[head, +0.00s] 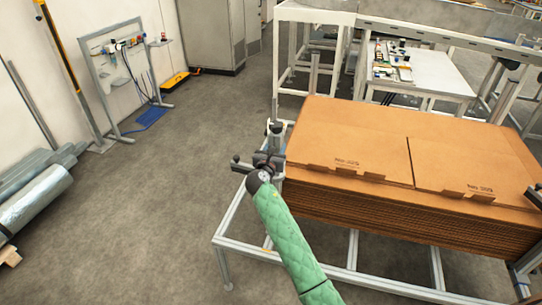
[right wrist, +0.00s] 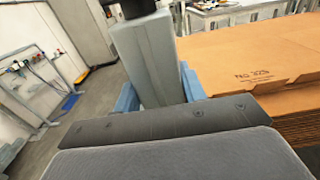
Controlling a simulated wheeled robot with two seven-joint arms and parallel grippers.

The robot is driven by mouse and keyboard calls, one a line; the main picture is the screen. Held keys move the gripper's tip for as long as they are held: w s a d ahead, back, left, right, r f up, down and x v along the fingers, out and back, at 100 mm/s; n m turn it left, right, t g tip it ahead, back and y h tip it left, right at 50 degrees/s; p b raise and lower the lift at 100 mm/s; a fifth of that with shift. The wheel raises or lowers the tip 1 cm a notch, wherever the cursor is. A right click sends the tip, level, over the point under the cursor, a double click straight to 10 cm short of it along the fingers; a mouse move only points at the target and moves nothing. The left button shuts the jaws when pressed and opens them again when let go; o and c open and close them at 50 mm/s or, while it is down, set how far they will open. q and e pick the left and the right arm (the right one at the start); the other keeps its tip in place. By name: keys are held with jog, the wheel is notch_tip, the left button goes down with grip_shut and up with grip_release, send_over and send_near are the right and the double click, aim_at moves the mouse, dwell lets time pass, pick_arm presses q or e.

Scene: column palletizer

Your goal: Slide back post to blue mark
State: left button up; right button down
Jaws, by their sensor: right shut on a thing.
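A grey upright post (head: 276,142) stands at the left side of the cardboard stack (head: 410,140), on the metal frame (head: 228,225). My right gripper (head: 270,160), on the green-sleeved arm, is shut on this post. In the right wrist view the post (right wrist: 148,65) rises between the light blue jaws (right wrist: 158,93). Another grey post (head: 313,72) stands behind the stack. I cannot tell from the pictures which one is called the back post. I cannot make out a blue mark. My left gripper is not in view.
A dark clamp (head: 534,196) shows at the right edge of the stack. A white table (head: 425,75) with small items stands behind. Foil-wrapped rolls (head: 35,195) lie at the far left. The floor left of the frame is clear.

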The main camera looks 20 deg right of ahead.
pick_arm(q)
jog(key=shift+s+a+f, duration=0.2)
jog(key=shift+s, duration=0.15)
pick_arm(e)
jog(key=x, duration=0.4)
jog(key=shift+w+d+r, duration=0.15)
jog(key=shift+r, duration=0.05)
jog(key=c, duration=1.1)
grip_release()
jog(key=shift+o, duration=1.4)
jog(key=shift+w+d, duration=0.1)
pick_arm(q)
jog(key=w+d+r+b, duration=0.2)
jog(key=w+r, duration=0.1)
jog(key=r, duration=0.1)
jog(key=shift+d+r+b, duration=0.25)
jog(key=shift+b, duration=0.05)
pick_arm(e)
jog(key=v, duration=0.7)
jog(key=shift+s+a+f, duration=0.2)
jog(key=shift+s+a, duration=0.05)
